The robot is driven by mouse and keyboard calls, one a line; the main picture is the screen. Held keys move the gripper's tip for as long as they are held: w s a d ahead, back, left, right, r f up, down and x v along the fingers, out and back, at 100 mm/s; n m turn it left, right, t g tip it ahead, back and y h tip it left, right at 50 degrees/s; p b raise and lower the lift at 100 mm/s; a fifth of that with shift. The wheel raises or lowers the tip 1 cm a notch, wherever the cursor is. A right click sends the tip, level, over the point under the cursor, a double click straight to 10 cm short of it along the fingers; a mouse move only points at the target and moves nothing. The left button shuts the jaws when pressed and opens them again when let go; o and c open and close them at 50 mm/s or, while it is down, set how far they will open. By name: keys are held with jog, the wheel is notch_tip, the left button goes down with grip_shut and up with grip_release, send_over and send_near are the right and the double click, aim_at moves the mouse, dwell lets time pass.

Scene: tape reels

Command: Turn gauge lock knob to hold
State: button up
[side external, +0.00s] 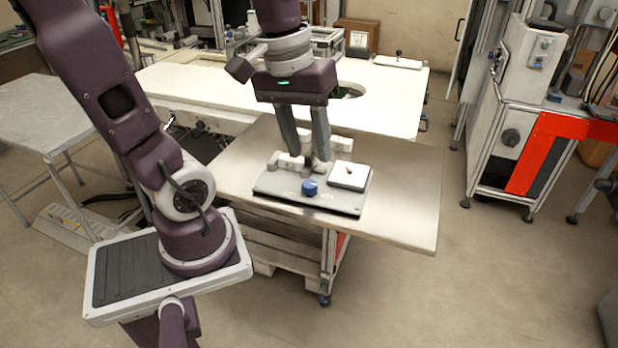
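A grey fixture plate (285,190) lies on the steel table. A blue knob (310,187) stands near its front middle. A white square gauge face (350,177) with a small dark pointer sits to the right of the knob. My gripper (311,160) points down over the back part of the fixture, behind the knob and apart from it. Its two grey fingers are spread. A dark part shows between the fingertips; I cannot tell whether they touch it. The knob's markings are too small to read.
Pale cylindrical parts (287,162) stand at the fixture's back left, close to the fingers. The steel table (400,205) is bare to the right of the fixture. A white workbench (390,105) stands behind.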

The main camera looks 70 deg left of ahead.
aim_at(310, 183)
jog(key=w+a+f+n+g+h, duration=0.2)
jog(key=w+a+f+n+h, duration=0.15)
jog(key=a+f+n, duration=0.5)
jog(key=f, duration=0.1)
jog(key=f+n, duration=0.1)
jog(key=f, duration=0.1)
jog(key=f+n, duration=0.1)
jog(key=shift+d+f+h, duration=0.25)
jog(key=shift+d, duration=0.15)
jog(key=shift+f, duration=0.2)
grip_shut()
